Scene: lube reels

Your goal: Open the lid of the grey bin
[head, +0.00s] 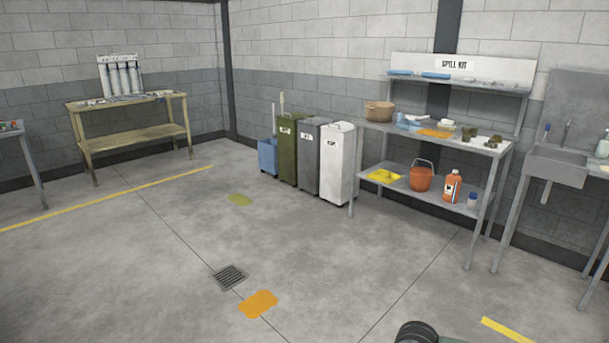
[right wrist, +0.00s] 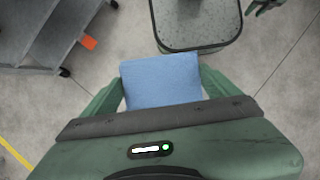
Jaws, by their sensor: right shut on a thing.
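The grey bin (head: 308,155) stands upright against the far wall, between a green bin (head: 288,150) and a white bin (head: 338,162). Its lid looks shut, with a small white label on the front. My right gripper (right wrist: 160,85) is shut on a blue pad or folded cloth (right wrist: 162,78), held between its two green fingers. No gripper shows near the bins in the head view. A small dark green piece at the top right of the right wrist view may be part of my left gripper (right wrist: 264,5); its jaws cannot be made out.
A blue bucket (head: 267,157) stands left of the bins, and a spill kit shelf (head: 435,195) stands right of them. The floor before the bins is open, with an orange patch (head: 258,304) and a drain (head: 230,277). A metal cart (right wrist: 50,35) shows in the wrist view.

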